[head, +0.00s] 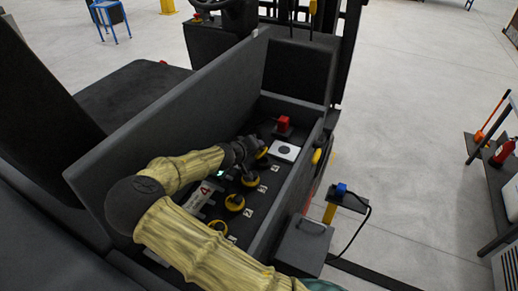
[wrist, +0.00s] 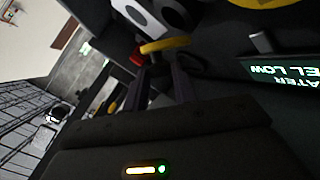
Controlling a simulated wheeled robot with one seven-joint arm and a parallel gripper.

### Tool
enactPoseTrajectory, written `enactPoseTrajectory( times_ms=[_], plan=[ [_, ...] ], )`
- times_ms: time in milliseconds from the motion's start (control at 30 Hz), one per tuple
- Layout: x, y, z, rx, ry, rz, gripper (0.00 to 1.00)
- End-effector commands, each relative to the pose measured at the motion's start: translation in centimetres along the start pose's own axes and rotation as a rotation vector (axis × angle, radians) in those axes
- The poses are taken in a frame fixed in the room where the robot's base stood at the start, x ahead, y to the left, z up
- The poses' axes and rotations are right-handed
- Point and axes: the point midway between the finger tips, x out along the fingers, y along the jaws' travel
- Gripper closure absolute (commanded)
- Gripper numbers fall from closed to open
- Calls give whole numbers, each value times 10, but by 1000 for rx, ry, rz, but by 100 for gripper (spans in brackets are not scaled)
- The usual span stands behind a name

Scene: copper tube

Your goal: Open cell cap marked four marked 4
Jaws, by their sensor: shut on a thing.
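Yellow-and-black cell caps stand in a row along the dark battery tray (head: 285,205) in the head view. My gripper (head: 257,153) is at the farthest cap (head: 263,153), by the white plate. In the wrist view the fingers of my gripper (wrist: 163,65) are closed on a yellow cap (wrist: 165,45), seen nearly edge-on. My gripper and wrist hide part of this cap in the head view. The small white number labels, such as the one beside the far cap (head: 275,168), are too small to read surely.
Other caps (head: 250,180) (head: 234,202) stand nearer in the row. A red connector (head: 283,124) and a white plate with a dark disc (head: 284,150) lie beyond. A tall dark panel (head: 190,110) rises on the left. A lit green display (wrist: 285,78) shows in the wrist view.

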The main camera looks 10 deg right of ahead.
Motion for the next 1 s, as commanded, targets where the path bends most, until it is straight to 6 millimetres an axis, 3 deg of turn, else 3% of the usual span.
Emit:
enactPoseTrajectory(
  times_ms=[300,867,900,1000],
  plan=[
    [-1,-8,-11,-149,-63,61,96],
    [-1,-10,-13,-182,-79,75,96],
    [-1,-10,-13,-182,-79,75,68],
    [-1,-9,-12,-182,-79,75,53]
  ],
)
